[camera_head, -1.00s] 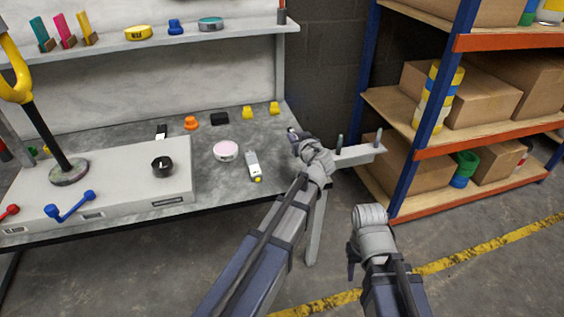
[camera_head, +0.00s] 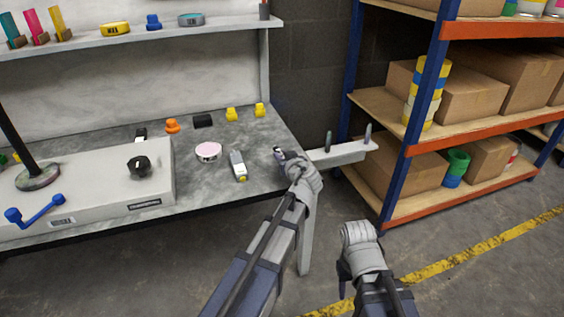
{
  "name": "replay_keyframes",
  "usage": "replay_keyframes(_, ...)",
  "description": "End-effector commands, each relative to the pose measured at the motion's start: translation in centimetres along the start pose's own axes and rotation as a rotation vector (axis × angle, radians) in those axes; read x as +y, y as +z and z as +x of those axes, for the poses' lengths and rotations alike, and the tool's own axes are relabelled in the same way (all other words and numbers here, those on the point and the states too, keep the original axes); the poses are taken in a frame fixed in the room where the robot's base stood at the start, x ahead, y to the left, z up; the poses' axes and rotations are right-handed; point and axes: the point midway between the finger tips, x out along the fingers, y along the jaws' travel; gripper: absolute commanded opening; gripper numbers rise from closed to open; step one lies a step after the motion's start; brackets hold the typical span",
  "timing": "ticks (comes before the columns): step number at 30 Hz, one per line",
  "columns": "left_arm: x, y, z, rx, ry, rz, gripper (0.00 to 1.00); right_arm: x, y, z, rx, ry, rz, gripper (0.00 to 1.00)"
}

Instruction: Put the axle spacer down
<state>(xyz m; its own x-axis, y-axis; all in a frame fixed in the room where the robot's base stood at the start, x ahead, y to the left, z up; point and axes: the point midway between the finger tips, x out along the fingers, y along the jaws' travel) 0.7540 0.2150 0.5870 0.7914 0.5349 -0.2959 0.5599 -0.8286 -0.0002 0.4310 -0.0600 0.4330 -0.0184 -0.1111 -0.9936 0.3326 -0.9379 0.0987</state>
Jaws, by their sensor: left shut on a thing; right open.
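My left gripper (camera_head: 281,155) is at the bench's right end, pointing away from me, at the near end of a pale bracket (camera_head: 345,153) with upright pegs. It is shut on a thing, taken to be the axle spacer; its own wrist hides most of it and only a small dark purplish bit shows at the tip. I cannot tell whether that bit is the spacer or a finger, or whether it touches the bench (camera_head: 262,140). My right gripper (camera_head: 343,278) is open, low in front over the floor, pointing down, with no thing visible in it.
On the bench, left of my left gripper, are a grey-white tool with a yellow end (camera_head: 238,165), a pink-topped disc (camera_head: 208,151), a black block (camera_head: 203,120), and orange (camera_head: 172,126) and yellow pieces (camera_head: 231,114). The bench between them is bare. A shelf rack (camera_head: 410,125) stands right.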

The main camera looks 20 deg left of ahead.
Motion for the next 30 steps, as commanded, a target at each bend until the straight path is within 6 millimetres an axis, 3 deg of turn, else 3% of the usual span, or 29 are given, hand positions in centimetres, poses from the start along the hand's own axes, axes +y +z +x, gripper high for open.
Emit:
replay_keyframes(10, 0.0, 0.3, 0.1, 0.0, 0.0, 0.0, 0.0, 0.0, 0.0, 0.3, 0.0, 0.0, 0.001, 0.5)
replay_keyframes(11, 0.0, 0.2, 0.1, 0.0, 0.0, 0.0, 0.28, 0.0, 0.0, 0.2, 0.0, 0.0, 0.001, 0.5)
replay_keyframes(18, 0.0, 0.1, 0.1, 0.0, 0.0, 0.0, 0.55, 0.0, 0.0, 0.1, 0.0, 0.0, 0.001, 0.5)
replay_keyframes(28, 0.0, -0.3, -0.1, 0.0, 0.0, 0.0, 0.55, 0.0, 0.0, -0.3, 0.0, 0.0, 0.0, 0.5)
replay_keyframes(30, -0.1, -0.3, -1.0, 0.0, 0.001, 0.0, 0.55, 0.1, 0.0, -0.6, 0.0, 0.0, -0.001, 0.5)
